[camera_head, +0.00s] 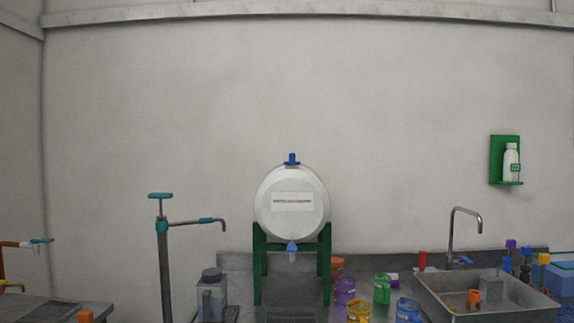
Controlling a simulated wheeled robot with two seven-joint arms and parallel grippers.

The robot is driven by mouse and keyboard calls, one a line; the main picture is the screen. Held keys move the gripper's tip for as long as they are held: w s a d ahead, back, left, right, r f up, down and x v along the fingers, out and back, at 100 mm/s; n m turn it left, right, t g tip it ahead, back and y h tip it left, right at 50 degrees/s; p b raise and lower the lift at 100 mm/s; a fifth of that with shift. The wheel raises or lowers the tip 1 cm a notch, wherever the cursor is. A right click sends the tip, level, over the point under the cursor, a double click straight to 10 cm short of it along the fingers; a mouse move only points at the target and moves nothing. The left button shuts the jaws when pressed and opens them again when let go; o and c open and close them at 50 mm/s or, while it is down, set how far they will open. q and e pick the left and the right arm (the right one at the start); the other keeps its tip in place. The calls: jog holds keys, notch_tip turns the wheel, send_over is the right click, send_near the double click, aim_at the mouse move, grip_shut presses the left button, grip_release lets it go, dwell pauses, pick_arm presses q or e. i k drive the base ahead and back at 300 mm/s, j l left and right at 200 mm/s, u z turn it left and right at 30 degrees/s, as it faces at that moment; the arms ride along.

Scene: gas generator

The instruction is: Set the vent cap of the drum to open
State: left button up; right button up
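A white drum (292,220) with a label on its front lies on its side in a green stand (326,262), at the middle of the head view. A blue vent cap (292,159) stands upright on top of the drum. From this distance I cannot tell whether the cap is open or shut. A blue tap (292,248) sits at the drum's lower front. Neither of my grippers is in view.
The stand is on a metal bench against a grey wall. A pump post (164,250) and a grey jug (211,296) stand to the left. Several coloured jars (382,289) and a sink (484,296) with a tall faucet (452,235) are to the right.

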aim_at(292, 156)
jog(key=i+j, duration=0.15)
jog(key=i, duration=0.4)
jog(key=i+j, duration=0.2)
jog(key=i, duration=0.4)
